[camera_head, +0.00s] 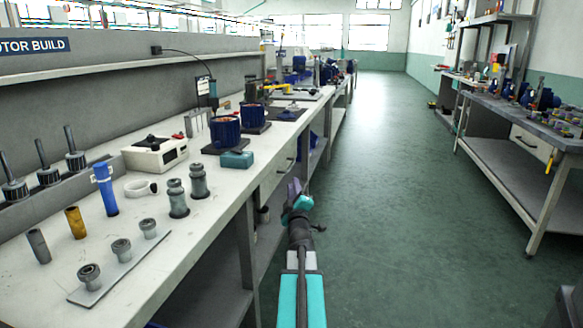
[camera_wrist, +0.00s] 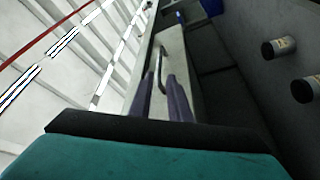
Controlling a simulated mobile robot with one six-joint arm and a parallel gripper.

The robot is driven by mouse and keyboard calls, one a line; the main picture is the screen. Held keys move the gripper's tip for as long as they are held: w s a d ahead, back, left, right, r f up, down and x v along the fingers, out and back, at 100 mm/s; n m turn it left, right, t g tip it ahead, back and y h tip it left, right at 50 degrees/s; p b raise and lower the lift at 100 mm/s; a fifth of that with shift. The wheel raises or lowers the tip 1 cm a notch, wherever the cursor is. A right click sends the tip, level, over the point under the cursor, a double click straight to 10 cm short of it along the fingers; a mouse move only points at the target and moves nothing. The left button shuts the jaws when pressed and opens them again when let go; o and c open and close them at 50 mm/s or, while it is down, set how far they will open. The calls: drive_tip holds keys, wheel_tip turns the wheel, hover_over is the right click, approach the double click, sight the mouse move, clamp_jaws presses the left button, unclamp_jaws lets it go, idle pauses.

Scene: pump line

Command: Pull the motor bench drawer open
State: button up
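The motor bench drawer (camera_head: 277,174) is a pale front under the bench top, in the middle of the head view. It looks closed, and its handle is partly hidden near my arm. In the wrist view the drawer front (camera_wrist: 174,46) runs away from me, with a curved metal handle (camera_wrist: 161,60) on it. My gripper (camera_head: 298,190) is beside the drawer on the aisle side. In the wrist view its two purple fingers (camera_wrist: 162,82) are apart, with the handle's near end in line with the gap between them. I cannot tell whether they touch it.
The motor bench top (camera_head: 215,195) carries metal parts, a white box (camera_head: 155,153) and blue motor housings (camera_head: 225,132). A lower shelf (camera_head: 215,285) runs beneath. The green aisle floor (camera_head: 400,200) is clear. Another bench (camera_head: 520,120) stands at the right.

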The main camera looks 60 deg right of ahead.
sight(291, 166)
drive_tip(key=shift+b+x, duration=1.6)
drive_tip(key=shift+x, duration=5.25)
drive_tip(key=shift+s+d, duration=0.1)
drive_tip(key=shift+s, duration=0.1)
clamp_jaws()
